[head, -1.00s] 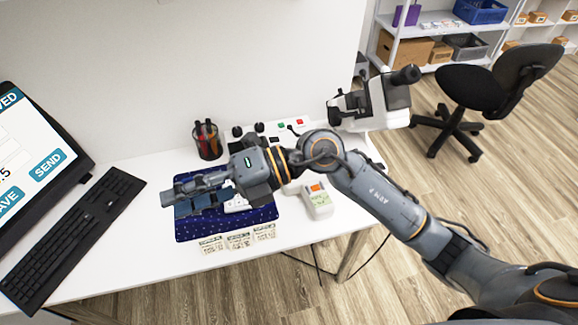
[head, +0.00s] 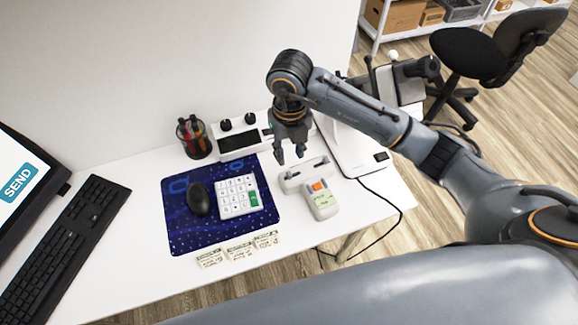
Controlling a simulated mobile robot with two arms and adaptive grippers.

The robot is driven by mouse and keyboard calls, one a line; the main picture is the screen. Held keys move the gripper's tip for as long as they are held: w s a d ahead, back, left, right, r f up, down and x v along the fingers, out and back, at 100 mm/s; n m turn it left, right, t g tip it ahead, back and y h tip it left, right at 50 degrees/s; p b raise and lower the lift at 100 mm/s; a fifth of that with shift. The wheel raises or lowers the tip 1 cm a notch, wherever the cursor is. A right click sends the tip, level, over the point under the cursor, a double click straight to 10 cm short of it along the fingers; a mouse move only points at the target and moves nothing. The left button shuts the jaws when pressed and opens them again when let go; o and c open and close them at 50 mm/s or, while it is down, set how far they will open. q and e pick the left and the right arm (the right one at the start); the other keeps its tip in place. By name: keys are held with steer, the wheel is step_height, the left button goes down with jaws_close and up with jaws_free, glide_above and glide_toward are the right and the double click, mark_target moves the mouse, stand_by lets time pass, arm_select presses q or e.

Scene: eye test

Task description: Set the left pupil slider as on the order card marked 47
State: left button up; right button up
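Three small printed order cards stand at the desk's front edge: a left card (head: 210,257), a middle card (head: 240,250) and a right card (head: 267,239). Their print is too small to read, so I cannot tell which is marked 47. A low white unit (head: 292,183) with dark slots lies right of the mat; it may carry the pupil sliders, but I cannot make out their settings. My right gripper (head: 290,156) points down above the back left of this unit. Its two fingers are apart with nothing between them. My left gripper is not in view.
A blue mat (head: 190,235) holds a mouse (head: 198,198) and keypad (head: 235,207). Behind are a knobbed box (head: 224,139) and pen cup (head: 195,143). An eye instrument (head: 408,90) stands right.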

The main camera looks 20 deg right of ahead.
glide_above(289, 173)
step_height(289, 173, down, 4)
steer(key=shift+f, duration=0.1)
step_height(289, 173, down, 4)
steer(key=shift+s+r+p, duration=0.1)
steer(key=shift+r+p, duration=0.15)
steer(key=shift+p, duration=0.2)
steer(key=shift+f, duration=0.5)
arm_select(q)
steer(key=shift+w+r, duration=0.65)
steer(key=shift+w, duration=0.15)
arm_select(e)
jaws_close()
